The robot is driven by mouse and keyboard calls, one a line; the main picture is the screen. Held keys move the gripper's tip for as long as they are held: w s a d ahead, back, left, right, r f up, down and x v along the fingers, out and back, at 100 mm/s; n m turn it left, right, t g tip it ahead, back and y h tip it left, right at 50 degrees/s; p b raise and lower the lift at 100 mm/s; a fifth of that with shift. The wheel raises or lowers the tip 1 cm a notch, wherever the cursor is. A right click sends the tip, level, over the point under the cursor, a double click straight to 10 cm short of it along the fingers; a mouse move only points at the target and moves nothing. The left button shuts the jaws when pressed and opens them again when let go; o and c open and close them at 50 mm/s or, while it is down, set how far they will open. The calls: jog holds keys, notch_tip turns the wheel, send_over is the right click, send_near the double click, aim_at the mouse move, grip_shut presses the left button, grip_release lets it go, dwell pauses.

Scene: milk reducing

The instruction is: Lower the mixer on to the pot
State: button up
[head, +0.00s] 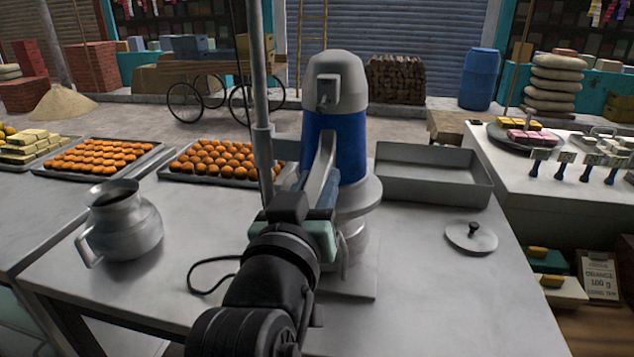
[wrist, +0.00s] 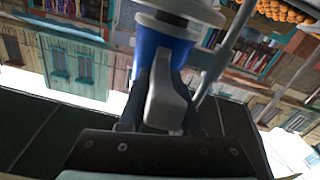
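The mixer (head: 340,148) has a grey domed top and a blue body and stands upright at the middle of the table in the head view. Its blue body also shows in the wrist view (wrist: 158,42). My gripper (head: 318,190) is at its grey curved handle (wrist: 170,100), with a dark finger on each side and no clear gap. Below the blue body are a wide grey flange (head: 360,197) and a narrower grey part, partly hidden by my arm. A round metal pot (head: 122,222) with a side handle stands apart on the left of the table.
A grey pole (head: 260,100) rises just left of the mixer. Trays of orange sweets (head: 212,163) lie behind the pot. An empty metal tray (head: 432,190) and a small lid (head: 471,239) are to the right. A dark cable (head: 207,276) lies near my arm.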

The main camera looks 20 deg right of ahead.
jog(key=o, duration=0.4)
jog(key=shift+f, duration=0.4)
jog(key=shift+o, duration=0.2)
jog(key=shift+r, duration=0.1)
jog(key=shift+s, duration=0.1)
jog(key=p+v, duration=0.3)
jog(key=v, duration=0.9)
jog(key=shift+s+a+r+p, duration=0.2)
jog(key=shift+s+a+p, duration=0.05)
jog(key=shift+a+p, duration=0.05)
